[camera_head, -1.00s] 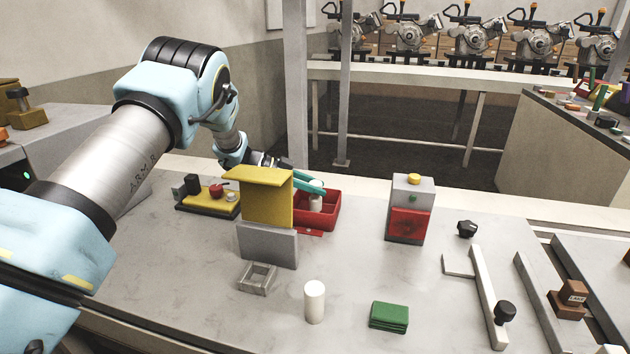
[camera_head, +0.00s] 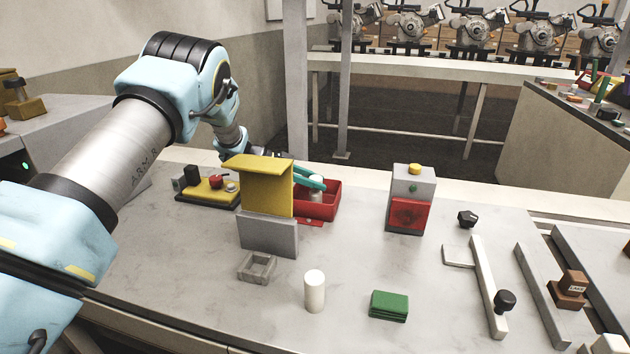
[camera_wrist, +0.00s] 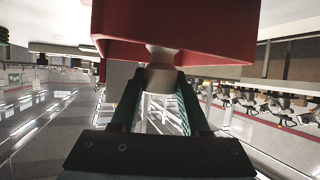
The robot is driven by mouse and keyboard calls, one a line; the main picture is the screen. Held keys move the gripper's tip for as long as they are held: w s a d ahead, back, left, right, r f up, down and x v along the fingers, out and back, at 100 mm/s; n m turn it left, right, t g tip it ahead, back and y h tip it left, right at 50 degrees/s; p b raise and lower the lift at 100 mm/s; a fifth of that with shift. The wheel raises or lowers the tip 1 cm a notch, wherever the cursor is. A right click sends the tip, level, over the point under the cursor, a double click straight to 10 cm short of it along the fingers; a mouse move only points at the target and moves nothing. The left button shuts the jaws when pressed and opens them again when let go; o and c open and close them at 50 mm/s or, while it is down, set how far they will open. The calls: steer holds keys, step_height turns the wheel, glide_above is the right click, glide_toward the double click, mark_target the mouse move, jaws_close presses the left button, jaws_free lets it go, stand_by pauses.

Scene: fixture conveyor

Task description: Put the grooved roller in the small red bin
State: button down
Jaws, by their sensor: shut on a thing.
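The grooved roller (camera_head: 316,194) is a pale cylinder, held over or inside the small red bin (camera_head: 331,213); I cannot tell whether it touches the floor. My gripper (camera_head: 314,184) has teal fingers shut on it, partly hidden behind a yellow-topped stand. In the wrist view, the fingers (camera_wrist: 158,100) close on the roller (camera_wrist: 161,62), whose far end meets the view of the red bin (camera_wrist: 215,35).
The yellow-and-grey stand (camera_head: 266,190) is just in front and left of the bin. A grey box with a red front (camera_head: 411,200) stands right.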

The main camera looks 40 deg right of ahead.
steer(key=shift+f, duration=0.35)
steer(key=shift+c, duration=1.6)
jaws_free()
